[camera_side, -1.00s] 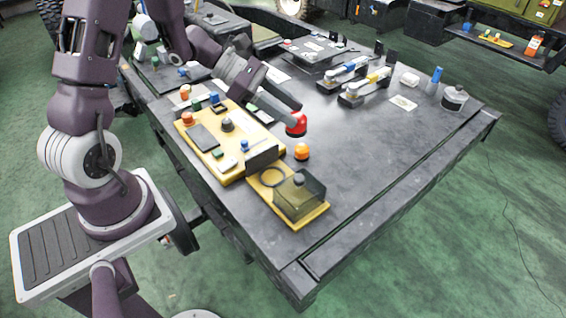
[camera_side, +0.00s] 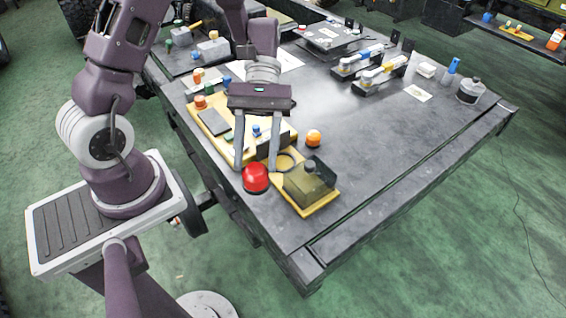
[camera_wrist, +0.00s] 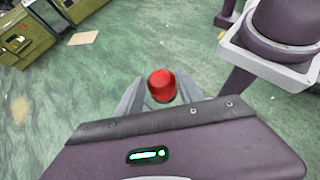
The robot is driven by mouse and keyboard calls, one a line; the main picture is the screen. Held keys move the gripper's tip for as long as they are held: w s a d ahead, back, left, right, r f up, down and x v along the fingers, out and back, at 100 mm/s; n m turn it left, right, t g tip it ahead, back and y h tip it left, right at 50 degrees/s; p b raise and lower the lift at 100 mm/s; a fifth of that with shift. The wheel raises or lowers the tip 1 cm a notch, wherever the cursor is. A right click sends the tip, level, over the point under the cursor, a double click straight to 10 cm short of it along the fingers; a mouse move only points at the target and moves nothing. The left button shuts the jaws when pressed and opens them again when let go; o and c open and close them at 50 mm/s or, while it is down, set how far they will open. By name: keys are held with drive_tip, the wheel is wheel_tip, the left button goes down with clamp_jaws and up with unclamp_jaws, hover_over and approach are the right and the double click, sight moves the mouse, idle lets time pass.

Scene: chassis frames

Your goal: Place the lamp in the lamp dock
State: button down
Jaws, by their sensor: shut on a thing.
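The red lamp (camera_side: 256,177) is a domed cap with a dark base, held at the fingertips of my gripper (camera_side: 255,168). In the side view it appears at the near-left edge of the yellow board (camera_side: 322,203); its height above the table is hard to judge. In the wrist view, the lamp (camera_wrist: 162,85) sits between the two grey fingers (camera_wrist: 158,95), with green floor behind it.
An orange dome (camera_side: 313,138) stands on the dark table (camera_side: 385,150) just behind the ring. A larger yellow panel (camera_side: 211,121) with buttons lies behind my gripper. Two fixtures with blue (camera_side: 372,50) and yellow (camera_side: 375,77) parts stand farther back. The table's right front is clear.

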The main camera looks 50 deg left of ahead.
drive_tip(key=s+a+f+m+g+y, duration=0.2)
drive_tip(key=s+a+m+g+y, duration=0.3)
drive_tip(key=m+y, duration=0.35)
drive_tip(key=w+a+m+t+y, duration=0.2)
drive_tip(key=a+m+t+y, duration=0.4)
drive_tip(key=a+m+y, duration=0.55)
drive_tip(key=w+d+r+m+t+h, duration=0.1)
drive_tip(key=w+r+m+t+h, duration=0.15)
drive_tip(key=w+m+t, duration=0.55)
drive_tip(key=w+d+r+m+t+h, duration=0.15)
drive_tip(key=w+r+m+t, duration=0.35)
drive_tip(key=w+m, duration=0.5)
drive_tip(key=shift+n+t, duration=0.5)
drive_tip(key=shift+t, duration=0.2)
drive_tip(key=f, duration=2.6)
drive_tip(key=shift+w+d+f, duration=0.1)
drive_tip(key=shift+w+f, duration=0.15)
drive_tip(key=shift+f, duration=0.15)
drive_tip(key=shift+f, duration=0.1)
